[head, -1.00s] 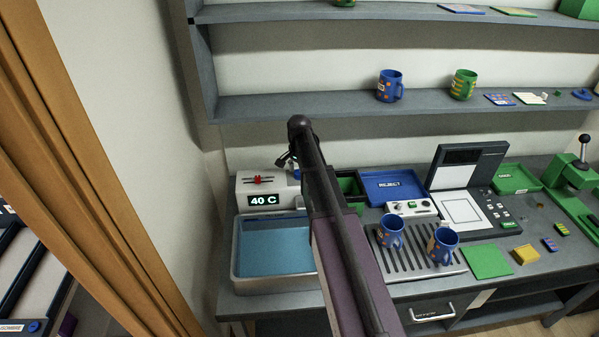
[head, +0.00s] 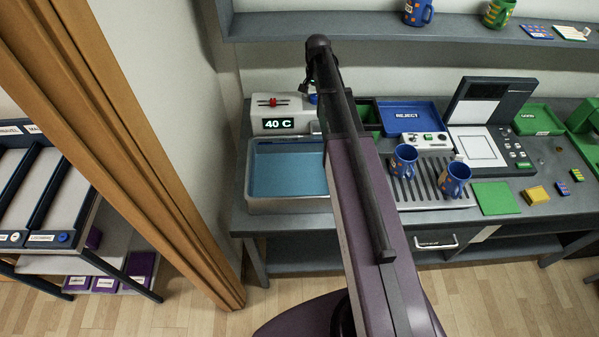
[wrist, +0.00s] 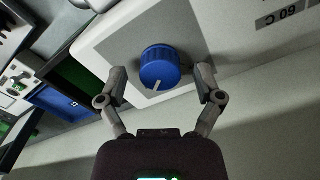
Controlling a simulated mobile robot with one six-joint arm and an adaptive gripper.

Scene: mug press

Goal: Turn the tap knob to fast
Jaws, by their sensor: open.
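The blue tap knob (wrist: 160,68) shows in the wrist view, on a pale panel of the white tap unit (wrist: 205,35). A white pointer mark on the knob points toward the lower left of the picture. My gripper (wrist: 162,82) is open, with one finger on each side of the knob; I cannot tell whether either touches it. In the head view the tap unit (head: 283,102) stands behind the water basin and its display reads 40 C. My arm hides most of the knob and gripper there. No "fast" label is readable.
The basin (head: 252,180) of blue water stands in front of the tap unit. Right of my arm are a blue REJECT tray (head: 432,108), two blue mugs (head: 403,162) (head: 455,180) on a drip grate, and a press with a screen. A wooden post (head: 130,150) stands at left.

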